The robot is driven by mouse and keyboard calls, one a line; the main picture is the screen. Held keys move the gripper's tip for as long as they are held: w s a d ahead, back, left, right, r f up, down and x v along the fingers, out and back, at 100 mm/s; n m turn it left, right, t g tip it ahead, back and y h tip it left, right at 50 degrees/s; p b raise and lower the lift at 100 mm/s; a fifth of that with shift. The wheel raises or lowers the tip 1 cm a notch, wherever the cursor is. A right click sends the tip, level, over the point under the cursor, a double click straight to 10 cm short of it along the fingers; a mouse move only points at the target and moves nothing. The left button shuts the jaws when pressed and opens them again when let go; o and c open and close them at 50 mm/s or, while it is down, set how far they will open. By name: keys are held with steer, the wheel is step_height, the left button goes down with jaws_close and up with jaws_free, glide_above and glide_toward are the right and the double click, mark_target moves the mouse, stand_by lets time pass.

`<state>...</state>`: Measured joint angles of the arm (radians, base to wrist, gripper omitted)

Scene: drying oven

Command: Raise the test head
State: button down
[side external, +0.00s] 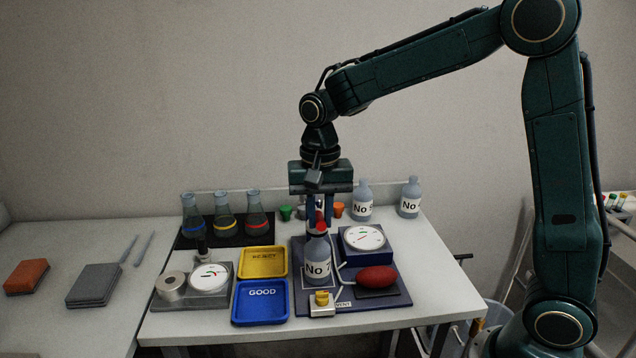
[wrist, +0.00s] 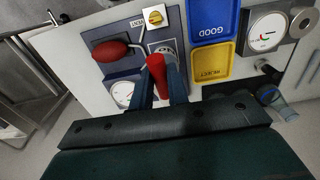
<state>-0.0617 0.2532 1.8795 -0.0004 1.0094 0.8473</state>
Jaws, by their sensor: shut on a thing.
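A red part, which looks like the test head or its handle (side external: 320,226), stands at the top of the pale bottle labelled No (side external: 317,262). My gripper (side external: 319,218) points straight down with its blue fingers around the red part. In the wrist view, the red part (wrist: 157,72) is between the two fingers of my gripper (wrist: 163,86), which is shut on it. The bottle stands upright on the dark blue test stand (side external: 372,302). I cannot tell whether the red part touches the bottle's mouth, as the fingers hide it.
On the stand are a dial gauge (side external: 364,237), a red bulb (side external: 376,277) and a yellow valve knob (side external: 321,298). Yellow REJECT (side external: 263,262) and blue GOOD (side external: 260,302) trays lie left. Flasks (side external: 223,222) and two bottles (side external: 362,201) stand behind.

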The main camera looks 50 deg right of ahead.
steer(key=shift+w+d+r+g+y, duration=0.15)
steer(key=shift+w+r+g+y, duration=0.15)
steer(key=shift+r, duration=0.25)
steer(key=shift+w+d+r+g+y, duration=0.15)
steer(key=shift+d+r+g+y, duration=0.15)
steer(key=shift+r, duration=0.35)
steer(key=c, duration=1.3)
jaws_free()
steer(key=shift+c, duration=0.2)
step_height(320, 180, up, 7)
steer(key=shift+w+d+r, duration=0.2)
steer(key=shift+w+d, duration=0.1)
steer(key=shift+d, duration=0.05)
